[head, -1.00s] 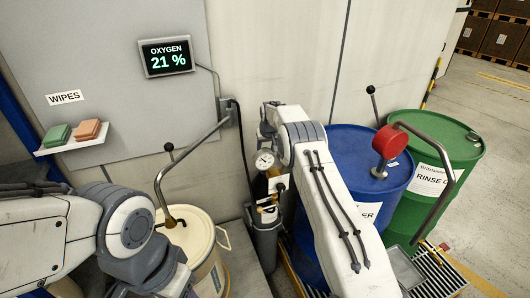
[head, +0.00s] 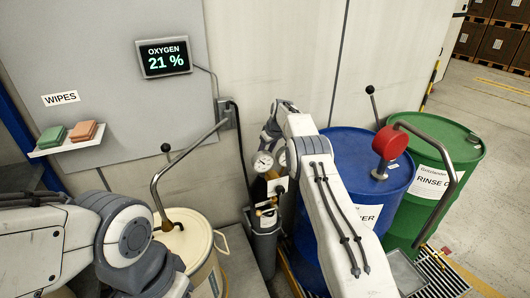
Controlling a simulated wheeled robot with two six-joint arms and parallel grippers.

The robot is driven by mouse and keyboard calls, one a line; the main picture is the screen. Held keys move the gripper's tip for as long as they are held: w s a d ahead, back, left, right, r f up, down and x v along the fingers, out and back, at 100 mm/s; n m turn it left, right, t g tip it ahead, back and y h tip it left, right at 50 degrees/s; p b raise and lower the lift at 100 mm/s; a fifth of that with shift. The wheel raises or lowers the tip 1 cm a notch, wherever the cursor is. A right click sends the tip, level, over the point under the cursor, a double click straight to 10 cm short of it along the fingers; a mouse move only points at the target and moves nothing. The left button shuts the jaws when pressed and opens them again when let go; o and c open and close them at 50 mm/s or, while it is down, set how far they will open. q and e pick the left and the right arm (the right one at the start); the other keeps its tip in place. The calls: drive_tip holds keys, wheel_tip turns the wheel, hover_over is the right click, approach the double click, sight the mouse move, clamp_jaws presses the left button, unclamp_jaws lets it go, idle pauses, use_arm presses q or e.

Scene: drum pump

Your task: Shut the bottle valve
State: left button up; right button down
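The gas bottle (head: 265,246) is a dark grey cylinder standing upright by the wall, between the cream drum and the blue drum. On top of it are a round white gauge (head: 263,162) and brass valve fittings (head: 266,212), with a small white tag. My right arm reaches over from the lower right, and its wrist bends down just above and behind the gauge. The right gripper's fingers are hidden or too small to make out, and I cannot tell whether they touch the valve. My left arm is at the lower left; its gripper is below the picture's edge.
A cream drum (head: 186,243) with a bent pump pipe stands left of the bottle. A blue drum (head: 345,150) and a green drum (head: 436,158) stand right, with a red-headed pump (head: 391,142). An oxygen display (head: 164,58) reads 21 %. A shelf (head: 66,146) holds wipes.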

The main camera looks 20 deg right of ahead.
drive_tip(key=shift+c, duration=1.4)
unclamp_jaws()
drive_tip(key=shift+s+d+r, duration=0.1)
drive_tip(key=shift+s+r, duration=0.1)
drive_tip(key=shift+r, duration=0.4)
drive_tip(key=b+v, duration=0.2)
drive_tip(key=v, duration=0.7)
drive_tip(key=shift+b, duration=0.4)
drive_tip(key=shift+s+r, duration=0.1)
